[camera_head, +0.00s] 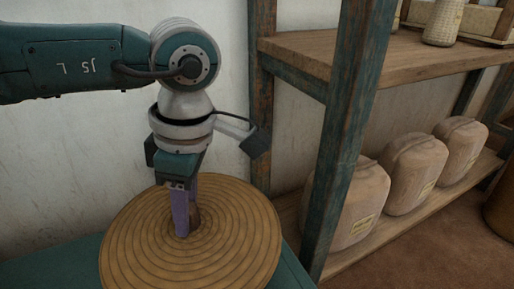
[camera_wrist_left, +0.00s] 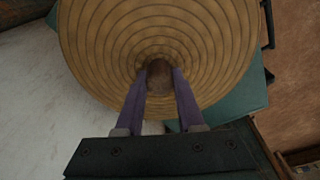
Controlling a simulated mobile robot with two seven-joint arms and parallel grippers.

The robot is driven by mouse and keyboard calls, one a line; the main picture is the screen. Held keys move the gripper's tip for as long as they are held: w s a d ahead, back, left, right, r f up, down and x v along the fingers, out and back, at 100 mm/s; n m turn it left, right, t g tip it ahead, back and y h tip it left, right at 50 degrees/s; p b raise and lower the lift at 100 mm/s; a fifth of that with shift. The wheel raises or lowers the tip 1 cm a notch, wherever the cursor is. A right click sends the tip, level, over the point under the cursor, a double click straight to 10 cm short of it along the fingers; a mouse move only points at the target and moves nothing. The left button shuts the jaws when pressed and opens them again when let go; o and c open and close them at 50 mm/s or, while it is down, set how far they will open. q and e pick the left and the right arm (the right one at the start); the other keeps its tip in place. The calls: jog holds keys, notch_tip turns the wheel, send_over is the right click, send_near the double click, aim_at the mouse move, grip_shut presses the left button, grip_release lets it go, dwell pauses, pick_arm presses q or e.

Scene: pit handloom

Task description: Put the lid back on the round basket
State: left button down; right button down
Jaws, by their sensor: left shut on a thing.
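The lid (camera_head: 240,235) is a wide, round, tan disc of coiled rings with a dark wooden knob at its centre. It fills the lower middle of the head view and the top of the left wrist view (camera_wrist_left: 215,45). My left gripper (camera_head: 187,220) points down with its purple fingers shut on the knob (camera_wrist_left: 160,80), one on each side. The round basket cannot be made out; the lid may hide it. I cannot tell whether the lid rests on something or hangs above it. My right gripper is in neither view.
A green surface (camera_head: 291,271) shows below the lid's edge. A wooden rack with a worn green post (camera_head: 345,130) stands close on the right. A brown rounded vessel (camera_head: 499,212) is cut off at the right edge.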

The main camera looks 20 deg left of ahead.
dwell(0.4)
pick_arm(q)
jog(key=shift+c, duration=2.2)
grip_release()
jog(key=shift+o, duration=0.3)
jog(key=o, duration=0.4)
jog(key=shift+r+p, duration=2.15)
jog(key=shift+r, duration=0.3)
jog(key=shift+r+p, duration=0.9)
jog(key=shift+r, duration=0.2)
